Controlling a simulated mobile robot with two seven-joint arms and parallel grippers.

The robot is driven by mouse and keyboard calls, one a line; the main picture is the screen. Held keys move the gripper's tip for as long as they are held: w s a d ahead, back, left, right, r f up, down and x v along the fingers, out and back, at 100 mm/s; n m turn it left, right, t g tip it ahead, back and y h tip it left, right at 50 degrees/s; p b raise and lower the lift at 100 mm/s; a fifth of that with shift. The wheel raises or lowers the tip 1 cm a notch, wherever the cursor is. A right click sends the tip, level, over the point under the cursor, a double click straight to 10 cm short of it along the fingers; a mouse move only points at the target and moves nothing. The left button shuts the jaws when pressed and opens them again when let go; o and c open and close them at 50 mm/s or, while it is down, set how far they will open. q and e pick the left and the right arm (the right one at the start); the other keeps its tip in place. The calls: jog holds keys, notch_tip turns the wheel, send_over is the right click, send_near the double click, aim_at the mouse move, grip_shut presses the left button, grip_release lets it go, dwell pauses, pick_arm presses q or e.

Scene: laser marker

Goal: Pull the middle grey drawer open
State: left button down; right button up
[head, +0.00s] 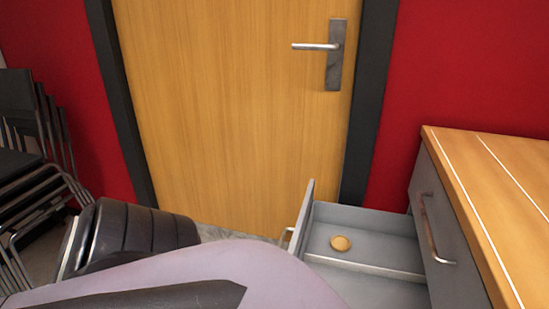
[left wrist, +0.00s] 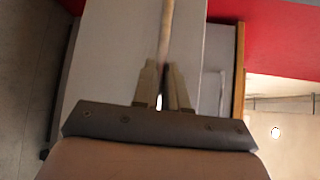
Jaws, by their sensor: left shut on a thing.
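The grey drawer (head: 362,219) stands pulled out from the cabinet, below a shut drawer, in the head view. Its inside shows, with a small round tan thing (head: 341,243) in it. Its front panel (head: 304,217) faces left and carries a bar handle (head: 285,237), mostly hidden by my arm. In the left wrist view the handle bar (left wrist: 167,35) runs down to my left gripper (left wrist: 166,72), which is shut on it against the pale front panel (left wrist: 117,50). In the head view my arm hides the left gripper. My right gripper is in neither view.
A shut grey drawer with a metal handle (head: 433,230) sits under the wooden cabinet top (head: 495,175). A wooden door (head: 225,110) in a dark frame stands behind. Stacked dark chairs (head: 30,150) are at the left. A little floor (head: 213,232) shows below the door.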

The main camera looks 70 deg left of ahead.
pick_arm(q)
jog(key=c, duration=1.2)
grip_release()
jog(key=shift+o, duration=0.2)
jog(key=shift+s, duration=0.1)
jog(key=s+r+p, duration=0.1)
jog(key=s, duration=0.6)
jog(key=shift+d, duration=0.3)
